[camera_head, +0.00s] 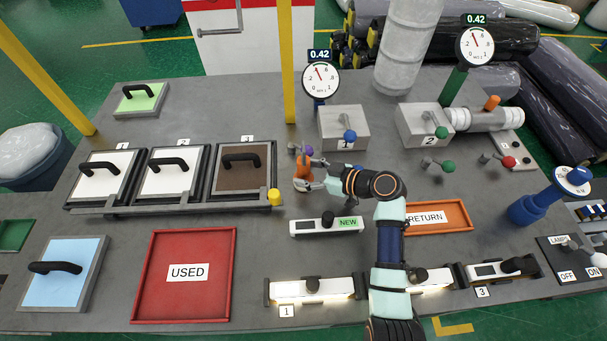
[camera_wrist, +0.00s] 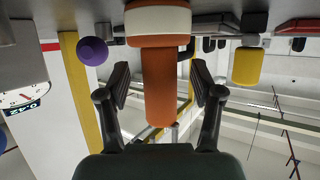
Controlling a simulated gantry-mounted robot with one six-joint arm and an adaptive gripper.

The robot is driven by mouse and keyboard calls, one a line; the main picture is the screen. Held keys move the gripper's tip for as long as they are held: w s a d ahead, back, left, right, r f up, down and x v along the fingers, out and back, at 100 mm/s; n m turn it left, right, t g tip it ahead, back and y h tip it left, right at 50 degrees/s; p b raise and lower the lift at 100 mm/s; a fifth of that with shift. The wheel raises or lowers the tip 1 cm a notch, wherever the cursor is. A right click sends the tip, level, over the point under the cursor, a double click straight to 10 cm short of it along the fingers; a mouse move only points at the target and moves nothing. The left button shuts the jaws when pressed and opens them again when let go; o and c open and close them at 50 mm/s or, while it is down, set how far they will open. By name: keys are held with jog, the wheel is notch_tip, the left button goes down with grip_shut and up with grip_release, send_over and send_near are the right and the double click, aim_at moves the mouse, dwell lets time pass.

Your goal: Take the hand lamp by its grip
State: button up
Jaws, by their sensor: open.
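The hand lamp, as I take it, is the orange object (camera_head: 302,169) on the grey bench, right of the framed panels. In the wrist view its orange cylindrical grip (camera_wrist: 160,85) extends toward my palm, below a white band and a wider orange collar. My gripper (camera_wrist: 160,95) is open, with one finger on each side of the grip. Gaps show between the fingers and the grip. In the head view my gripper (camera_head: 311,176) is at the lamp and partly covers it.
A yellow knob (camera_head: 273,196) stands close by, at the panels' corner. A purple ball (camera_wrist: 92,50) is on the other side of the lamp. The NEW strip (camera_head: 303,227) lies in front, and gauge block 1 (camera_head: 344,122) behind right. The red USED tray (camera_head: 185,305) is front left.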

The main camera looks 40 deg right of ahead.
jog(key=shift+x, duration=0.85)
grip_shut()
notch_tip(320, 180, up, 20)
jog(key=b, duration=0.2)
jog(key=shift+b, duration=0.3)
jog(key=shift+s, duration=0.1)
